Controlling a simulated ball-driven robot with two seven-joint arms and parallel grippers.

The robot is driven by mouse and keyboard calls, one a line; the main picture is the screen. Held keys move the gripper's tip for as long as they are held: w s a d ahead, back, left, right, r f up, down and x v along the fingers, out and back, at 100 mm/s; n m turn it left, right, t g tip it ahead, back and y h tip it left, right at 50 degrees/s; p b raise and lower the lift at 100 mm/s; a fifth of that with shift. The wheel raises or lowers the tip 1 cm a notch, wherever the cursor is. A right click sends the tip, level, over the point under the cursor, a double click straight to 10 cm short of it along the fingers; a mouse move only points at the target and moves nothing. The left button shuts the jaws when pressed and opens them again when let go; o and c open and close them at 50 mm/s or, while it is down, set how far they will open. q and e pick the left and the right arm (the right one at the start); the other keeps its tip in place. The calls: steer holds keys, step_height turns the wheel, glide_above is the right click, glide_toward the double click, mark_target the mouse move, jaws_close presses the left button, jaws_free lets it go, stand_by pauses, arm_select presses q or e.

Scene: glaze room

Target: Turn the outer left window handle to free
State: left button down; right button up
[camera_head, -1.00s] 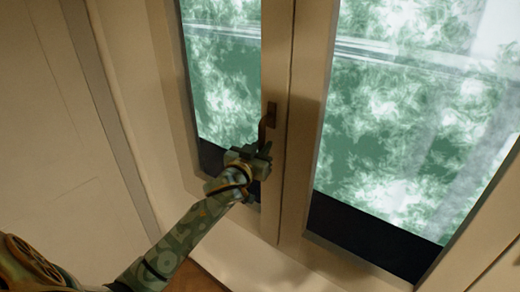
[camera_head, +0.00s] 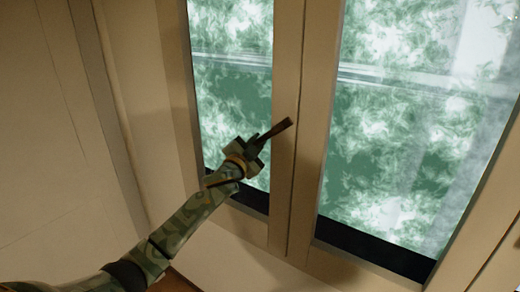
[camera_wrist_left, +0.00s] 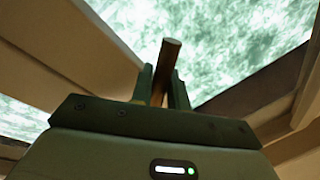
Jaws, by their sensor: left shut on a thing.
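The window handle (camera_head: 274,131) is a dark brown lever on the frame stile between the two panes. It slants from its mount at the upper right down to the left, into my left gripper (camera_head: 256,142). In the left wrist view the handle (camera_wrist_left: 169,58) stands up between the two fingers (camera_wrist_left: 161,92), which are shut on it. My left arm reaches up from the lower left. The gripper hides the handle's lower end. My right gripper is in neither view.
The left window pane (camera_head: 232,85) and the wider right pane (camera_head: 415,130) show green and white blur. Pale frame wood (camera_head: 284,215) runs between them. A plain wall (camera_head: 50,150) stands at the left. A sill lies below the window.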

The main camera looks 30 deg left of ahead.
arm_select(q)
steer(key=r+m, duration=0.1)
steer(key=a+r+m+h, duration=0.1)
steer(key=m, duration=0.1)
steer(key=r+m, duration=0.1)
steer(key=m, duration=0.1)
steer(key=shift+a+t+p, duration=0.3)
steer(key=shift+a+p, duration=0.05)
steer(key=shift+p, duration=0.05)
steer(key=shift+w+a+r+m+h+p, duration=0.1)
steer(key=shift+r+m+h+p, duration=0.3)
steer(key=shift+m, duration=0.85)
steer(key=shift+a+r+m+h+p, duration=0.1)
steer(key=shift+r+m+h, duration=0.55)
steer(key=shift+m, duration=0.6)
steer(key=shift+r, duration=0.15)
steer(key=c, duration=1.4)
jaws_free()
steer(key=shift+d, duration=0.1)
steer(key=shift+b+v, duration=2.05)
steer(key=shift+v, duration=6.15)
